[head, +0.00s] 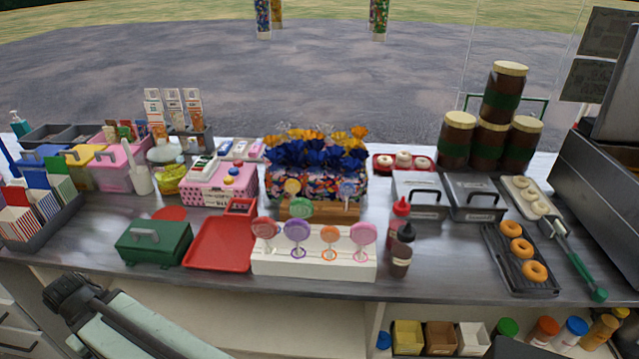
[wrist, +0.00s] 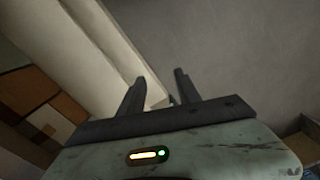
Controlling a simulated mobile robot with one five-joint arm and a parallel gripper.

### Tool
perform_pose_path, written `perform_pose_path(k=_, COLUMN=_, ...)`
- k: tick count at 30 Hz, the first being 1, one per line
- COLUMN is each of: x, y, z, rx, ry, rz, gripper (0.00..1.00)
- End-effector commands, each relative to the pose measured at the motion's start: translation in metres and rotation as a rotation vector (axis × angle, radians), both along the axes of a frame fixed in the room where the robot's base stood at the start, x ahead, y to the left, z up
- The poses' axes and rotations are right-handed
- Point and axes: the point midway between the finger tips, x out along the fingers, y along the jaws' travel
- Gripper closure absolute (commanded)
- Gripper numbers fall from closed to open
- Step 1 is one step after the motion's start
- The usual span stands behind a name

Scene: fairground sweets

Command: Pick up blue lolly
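A pale blue lolly (head: 347,189) stands upright at the right end of a wooden stand (head: 318,210), in the head view. It is small there, and its stick is hard to make out. A yellow-orange lolly (head: 292,187) and a green lolly (head: 300,207) are to its left. In the wrist view my gripper (wrist: 158,84) has its two fingers apart with nothing visible between them. No lolly shows in that view. My arm is at the lower left of the head view, well away from the blue lolly.
A white stand (head: 312,266) with red, purple, orange and pink lollies is in front of the wooden stand. A patterned box (head: 318,185) of blue-wrapped sweets is behind. A red tray (head: 220,244) is left; sauce bottles (head: 399,215) are right.

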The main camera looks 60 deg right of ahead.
Motion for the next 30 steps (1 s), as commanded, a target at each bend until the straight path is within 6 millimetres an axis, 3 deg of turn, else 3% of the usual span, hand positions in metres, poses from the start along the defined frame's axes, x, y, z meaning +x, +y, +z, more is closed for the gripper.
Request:
perform_pose_path(k=9, x=0.0, y=0.0, z=0.0, rx=0.0, ry=0.0, rz=0.0, gripper=0.6)
perform_pose_path(k=12, x=0.001, y=0.0, z=0.013, rx=0.0, ry=-0.002, rz=0.0, gripper=0.6)
perform_pose_path(k=14, x=0.002, y=0.0, z=0.033, rx=0.0, ry=-0.005, rz=-0.001, gripper=0.6)
perform_pose_path(k=21, x=0.012, y=-0.007, z=0.152, rx=-0.003, ry=-0.031, rz=-0.024, gripper=0.6)
perform_pose_path(k=27, x=0.02, y=-0.028, z=0.217, rx=-0.015, ry=-0.047, rz=-0.122, gripper=0.6)
perform_pose_path(k=30, x=0.023, y=-0.053, z=0.246, rx=-0.03, ry=-0.052, rz=-0.223, gripper=0.6)
